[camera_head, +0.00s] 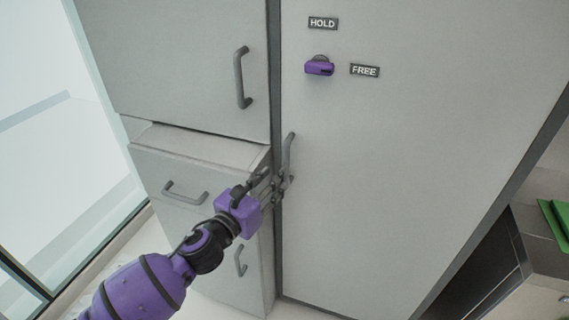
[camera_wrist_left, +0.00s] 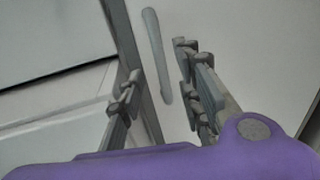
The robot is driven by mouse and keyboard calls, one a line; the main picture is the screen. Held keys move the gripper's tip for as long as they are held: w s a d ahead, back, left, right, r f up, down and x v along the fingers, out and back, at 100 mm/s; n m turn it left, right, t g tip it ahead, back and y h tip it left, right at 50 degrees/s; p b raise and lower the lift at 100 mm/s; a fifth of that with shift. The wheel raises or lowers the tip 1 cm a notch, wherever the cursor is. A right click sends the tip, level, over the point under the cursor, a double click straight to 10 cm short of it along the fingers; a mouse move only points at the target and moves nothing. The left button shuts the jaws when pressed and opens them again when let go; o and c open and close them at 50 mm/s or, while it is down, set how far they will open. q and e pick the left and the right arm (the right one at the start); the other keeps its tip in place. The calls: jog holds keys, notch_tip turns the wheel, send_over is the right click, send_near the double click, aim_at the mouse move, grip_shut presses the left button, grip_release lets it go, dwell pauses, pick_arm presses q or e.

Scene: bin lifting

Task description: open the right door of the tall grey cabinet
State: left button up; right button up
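The tall grey cabinet's right door (camera_head: 420,130) is a large flat panel and looks shut. Its grey bar handle (camera_head: 289,152) is upright near the door's left edge. My left gripper (camera_head: 277,181) is at the lower part of this handle. In the left wrist view, the handle (camera_wrist_left: 155,50) runs down between the two spread fingers of the gripper (camera_wrist_left: 160,68), with gaps at both sides. The right door carries a purple knob (camera_head: 319,66) beside a HOLD label (camera_head: 323,22) and a FREE label (camera_head: 365,70). My right gripper is in no view.
A left upper door (camera_head: 180,70) with its own handle (camera_head: 242,77) looks shut. Below it, a drawer front (camera_head: 165,165) stands out from the cabinet. A green object (camera_head: 556,225) lies on a dark unit at the right. A glass wall is at the left.

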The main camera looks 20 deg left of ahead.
aim_at(286, 164)
pick_arm(q)
jog(key=x, duration=0.7)
jog(key=shift+w+d, duration=0.1)
jog(key=shift+w, duration=0.3)
grip_shut()
